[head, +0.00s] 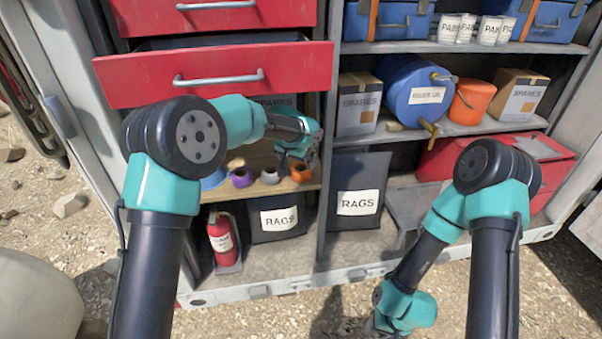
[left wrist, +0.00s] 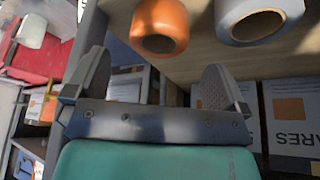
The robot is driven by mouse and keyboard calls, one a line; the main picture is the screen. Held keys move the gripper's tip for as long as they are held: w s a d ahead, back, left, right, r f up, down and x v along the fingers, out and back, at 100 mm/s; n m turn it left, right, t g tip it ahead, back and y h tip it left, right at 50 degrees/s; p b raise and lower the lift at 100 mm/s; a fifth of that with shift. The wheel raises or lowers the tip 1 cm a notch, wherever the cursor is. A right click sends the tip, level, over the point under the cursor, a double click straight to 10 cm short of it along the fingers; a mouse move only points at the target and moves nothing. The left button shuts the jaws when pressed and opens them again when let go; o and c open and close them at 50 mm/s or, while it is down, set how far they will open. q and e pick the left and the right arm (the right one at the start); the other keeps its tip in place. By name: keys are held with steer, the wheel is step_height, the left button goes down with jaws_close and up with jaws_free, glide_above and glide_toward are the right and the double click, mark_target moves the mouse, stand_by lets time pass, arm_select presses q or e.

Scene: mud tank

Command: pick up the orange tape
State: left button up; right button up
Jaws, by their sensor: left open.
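The orange tape (head: 300,172) is a roll on the wooden shelf at the left of the cabinet, at the right end of a row of rolls. It also shows at the top of the left wrist view (left wrist: 159,25), with its hole facing the camera. My left gripper (left wrist: 155,78) is open and empty, its two fingers spread on either side of the line to the orange tape, which lies beyond the fingertips. In the head view the left gripper (head: 306,150) is just above and in front of the roll, partly hidden by its own wrist. My right gripper is below the frame.
A grey tape (head: 269,175) sits close beside the orange one, then a purple roll (head: 241,177) and a blue roll (head: 213,180). An open red drawer (head: 220,75) juts out above. A cabinet divider stands right of the shelf. A fire extinguisher (head: 222,238) and rags bins (head: 278,218) are below.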

mark_target(300, 168)
arm_select(q)
steer(key=shift+x, duration=3.1)
steer(key=c, duration=0.9)
steer(key=shift+c, duration=0.2)
